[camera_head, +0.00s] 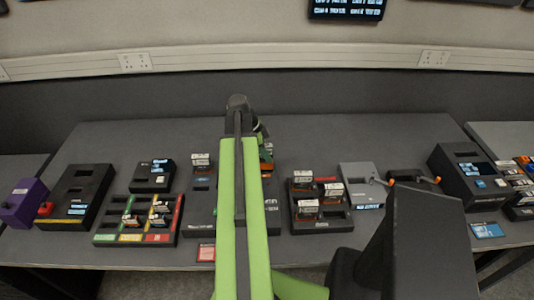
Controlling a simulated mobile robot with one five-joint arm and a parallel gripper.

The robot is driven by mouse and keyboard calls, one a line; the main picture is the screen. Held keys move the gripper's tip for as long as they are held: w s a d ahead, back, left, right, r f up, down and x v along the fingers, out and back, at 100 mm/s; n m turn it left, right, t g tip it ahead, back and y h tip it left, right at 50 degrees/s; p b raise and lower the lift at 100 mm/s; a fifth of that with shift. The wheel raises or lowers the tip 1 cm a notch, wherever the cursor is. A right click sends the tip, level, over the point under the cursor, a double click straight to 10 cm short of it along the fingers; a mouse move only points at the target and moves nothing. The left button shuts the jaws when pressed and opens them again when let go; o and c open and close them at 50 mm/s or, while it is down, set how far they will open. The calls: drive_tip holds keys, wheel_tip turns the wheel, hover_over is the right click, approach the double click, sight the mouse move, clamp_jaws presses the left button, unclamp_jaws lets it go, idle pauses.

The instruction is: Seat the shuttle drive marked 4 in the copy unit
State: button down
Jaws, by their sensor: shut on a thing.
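My green arm reaches forward over the middle of the table. My gripper (262,135) is at its far end, mostly hidden behind the arm, and is shut on a small drive (266,157) with a white label and orange and green parts. Its number is too small to read. Below it, a wide dark unit (202,208) lies partly hidden by the arm, with light lettering on its right part; I cannot tell if it is the copy unit. A drive with a white label (200,160) stands upright at its back left.
A tray with coloured strips (108,238) holds several drives at left. A black tray (322,226) at right also holds several. A small black box (152,176), a grey unit (360,182) and a red card (206,252) are nearby. The table's back is clear.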

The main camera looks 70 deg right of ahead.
sight(267, 146)
drive_tip(key=shift+f+b, duration=1.1)
idle(1.3)
drive_tip(key=shift+f+b, duration=0.35)
drive_tip(key=shift+f+b, duration=0.7)
idle(0.6)
drive_tip(key=c, duration=0.8)
unclamp_jaws()
drive_tip(key=shift+o, duration=0.2)
drive_tip(key=shift+r, duration=0.1)
wheel_tip(267, 146, up, 7)
drive_tip(key=p, duration=0.7)
drive_tip(key=shift+r+p, duration=0.2)
drive_tip(key=shift+p, duration=0.1)
